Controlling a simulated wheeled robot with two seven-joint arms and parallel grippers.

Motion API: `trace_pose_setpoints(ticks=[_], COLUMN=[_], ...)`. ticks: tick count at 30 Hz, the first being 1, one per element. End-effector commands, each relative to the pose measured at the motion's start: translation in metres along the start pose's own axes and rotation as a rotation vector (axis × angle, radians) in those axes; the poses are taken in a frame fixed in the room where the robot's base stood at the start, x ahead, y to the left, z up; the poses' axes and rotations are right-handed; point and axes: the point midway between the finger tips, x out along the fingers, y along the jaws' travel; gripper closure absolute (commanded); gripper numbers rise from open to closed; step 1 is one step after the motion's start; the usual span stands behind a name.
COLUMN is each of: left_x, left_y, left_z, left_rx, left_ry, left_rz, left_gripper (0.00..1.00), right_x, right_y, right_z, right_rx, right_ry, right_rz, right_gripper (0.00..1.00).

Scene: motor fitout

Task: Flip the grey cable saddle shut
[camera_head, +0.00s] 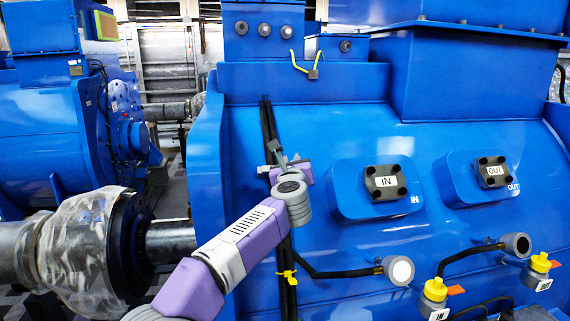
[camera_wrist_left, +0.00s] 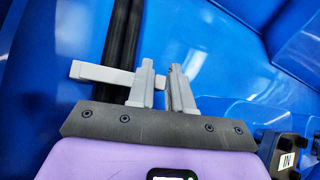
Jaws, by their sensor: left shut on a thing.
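The grey cable saddle (camera_wrist_left: 96,73) shows in the left wrist view as a light grey bar with a block at its left end. It reaches across the front of two upright black cables (camera_wrist_left: 121,40) to my gripper's left finger. My left gripper (camera_wrist_left: 164,82) is at the cables on the blue motor housing, its fingers close together and shut on the saddle. In the head view the left gripper (camera_head: 280,163) partly hides the saddle and the cables. I cannot tell whether the saddle is seated over the cables. My right gripper is in neither view.
To the right are the IN box (camera_head: 386,182) and OUT box (camera_head: 492,172). Below, a yellow tie (camera_head: 287,277) holds the cables, and yellow-capped fittings (camera_head: 436,289) stand at lower right. A plastic-wrapped shaft (camera_head: 70,250) lies at lower left. The housing face around the gripper is mostly clear.

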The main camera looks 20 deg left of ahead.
Motion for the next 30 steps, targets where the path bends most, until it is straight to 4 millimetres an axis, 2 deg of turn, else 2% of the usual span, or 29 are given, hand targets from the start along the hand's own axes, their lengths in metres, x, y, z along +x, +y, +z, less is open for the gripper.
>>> trace_pose_setpoints(ticks=[1, 3, 4, 8, 23, 26, 30], left_x=[-0.001, -0.001, -0.001, -0.001, -0.001, -0.008, -0.03], left_y=[-0.007, -0.007, -0.007, -0.006, -0.002, -0.002, -0.001], left_z=[-0.003, -0.003, -0.003, -0.003, -0.005, -0.006, -0.005], left_rx=[-0.001, -0.001, -0.001, -0.001, 0.001, 0.0, 0.0], left_ry=[0.007, 0.007, 0.008, 0.008, 0.011, 0.01, 0.006], left_rz=[-0.017, -0.018, -0.018, -0.016, -0.007, -0.007, -0.008], left_gripper=[1.0, 1.0, 0.79, 0.6, 0.6, 0.6, 0.6], right_x=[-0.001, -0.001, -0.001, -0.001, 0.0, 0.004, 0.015], right_y=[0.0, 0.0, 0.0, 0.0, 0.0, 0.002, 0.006], right_z=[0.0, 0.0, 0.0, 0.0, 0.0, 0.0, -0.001], right_rx=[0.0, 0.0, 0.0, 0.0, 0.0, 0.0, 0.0], right_ry=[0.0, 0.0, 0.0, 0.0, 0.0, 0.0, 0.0], right_rz=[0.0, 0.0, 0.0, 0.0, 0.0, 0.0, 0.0], right_gripper=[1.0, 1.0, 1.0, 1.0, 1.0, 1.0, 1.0])
